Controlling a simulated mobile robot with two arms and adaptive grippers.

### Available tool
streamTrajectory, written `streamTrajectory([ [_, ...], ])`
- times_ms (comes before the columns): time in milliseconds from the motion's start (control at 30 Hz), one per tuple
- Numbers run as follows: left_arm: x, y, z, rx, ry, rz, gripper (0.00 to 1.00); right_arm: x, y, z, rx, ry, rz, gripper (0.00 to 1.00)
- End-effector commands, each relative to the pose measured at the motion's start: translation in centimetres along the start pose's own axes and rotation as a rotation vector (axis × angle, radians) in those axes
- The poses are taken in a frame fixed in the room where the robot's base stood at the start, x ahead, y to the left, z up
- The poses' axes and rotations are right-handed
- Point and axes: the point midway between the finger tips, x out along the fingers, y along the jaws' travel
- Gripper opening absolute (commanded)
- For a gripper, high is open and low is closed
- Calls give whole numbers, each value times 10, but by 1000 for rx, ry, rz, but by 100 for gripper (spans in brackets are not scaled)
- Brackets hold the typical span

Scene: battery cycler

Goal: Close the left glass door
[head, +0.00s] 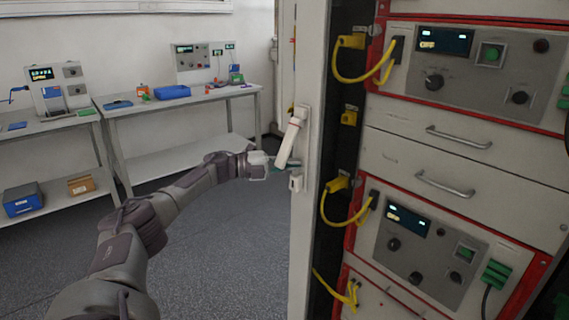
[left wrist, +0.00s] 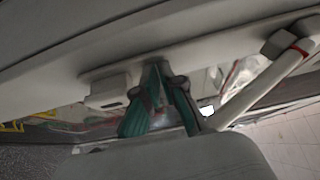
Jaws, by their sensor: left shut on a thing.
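The left glass door stands open, seen nearly edge-on as a tall white frame (head: 309,75) in the head view. Its white lever handle (head: 291,138) tilts out from the frame, and it also shows at the right of the left wrist view (left wrist: 262,85). My left gripper (head: 285,163) reaches in from the left beside the handle. In the left wrist view its green fingers (left wrist: 160,72) come together at the door frame by the handle's base. The exact part between the fingertips is hidden. My right gripper is in neither view.
The cycler rack (head: 450,155) with red-edged modules and yellow cables stands right of the door. Two workbenches (head: 185,99) with instruments and bins stand along the back wall. The grey floor (head: 230,250) left of the door is clear apart from my arm.

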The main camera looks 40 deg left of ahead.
Motion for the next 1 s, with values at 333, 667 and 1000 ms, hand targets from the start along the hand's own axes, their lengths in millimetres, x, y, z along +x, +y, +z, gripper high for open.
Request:
streamTrajectory([
  [333,-34,-13,4,7,-31,-27,0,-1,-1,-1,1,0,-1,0],
  [667,-110,-9,-6,9,-19,-13,0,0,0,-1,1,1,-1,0],
  [1000,-142,-9,-11,11,-11,-15,0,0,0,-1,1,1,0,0],
])
